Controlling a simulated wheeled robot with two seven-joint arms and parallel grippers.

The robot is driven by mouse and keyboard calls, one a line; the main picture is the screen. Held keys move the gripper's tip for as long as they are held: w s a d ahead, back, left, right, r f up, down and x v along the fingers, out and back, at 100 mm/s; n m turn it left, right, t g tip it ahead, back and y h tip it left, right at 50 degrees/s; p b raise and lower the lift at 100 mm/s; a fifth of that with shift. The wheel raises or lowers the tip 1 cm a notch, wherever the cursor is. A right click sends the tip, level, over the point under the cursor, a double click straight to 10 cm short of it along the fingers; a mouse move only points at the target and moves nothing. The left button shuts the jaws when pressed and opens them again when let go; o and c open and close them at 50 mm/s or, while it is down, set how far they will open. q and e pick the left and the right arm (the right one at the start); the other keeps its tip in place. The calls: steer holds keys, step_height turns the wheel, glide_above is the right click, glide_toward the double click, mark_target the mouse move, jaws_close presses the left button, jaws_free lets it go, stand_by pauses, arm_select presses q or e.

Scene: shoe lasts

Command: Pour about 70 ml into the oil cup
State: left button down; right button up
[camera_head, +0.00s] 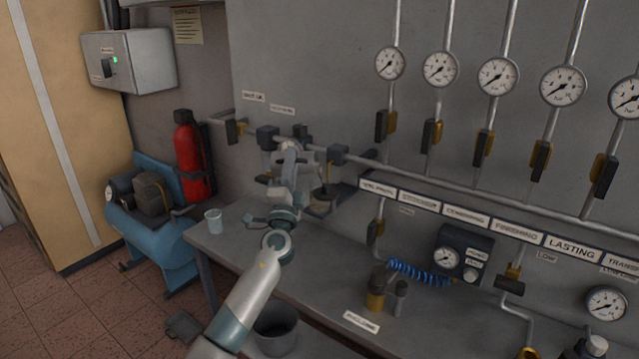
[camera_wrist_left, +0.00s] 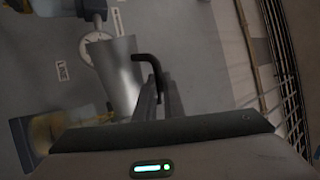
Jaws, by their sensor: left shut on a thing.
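A small clear cup (camera_head: 213,222) stands upright on the left end of the bench; I cannot tell for sure that it is the oil cup. My left gripper (camera_head: 290,158) is raised by the wall pipe, up and to the right of this cup. In the left wrist view its fingers (camera_wrist_left: 162,98) are shut on the black hooked handle (camera_wrist_left: 151,64) of a grey tapered metal jug (camera_wrist_left: 120,78). The jug looks tilted in that view. Its contents are hidden. My right gripper is out of view.
The bench (camera_head: 320,262) is mostly clear near its front. A brass-and-dark fitting (camera_head: 376,290) and a blue coiled hose (camera_head: 418,272) are to the right. A grey bin (camera_head: 275,330) is below. Gauges and valves line the wall.

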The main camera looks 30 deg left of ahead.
arm_select(q)
steer(key=n+y, duration=0.1)
steer(key=n, duration=0.1)
steer(key=a+f+n+g+y+b, duration=0.1)
steer(key=n, duration=0.1)
steer(key=n+g+y+b, duration=0.1)
steer(key=shift+s+a+f+n, duration=0.3)
steer(key=shift+s+n, duration=0.1)
steer(key=shift+s+a, duration=0.1)
stand_by(0.7)
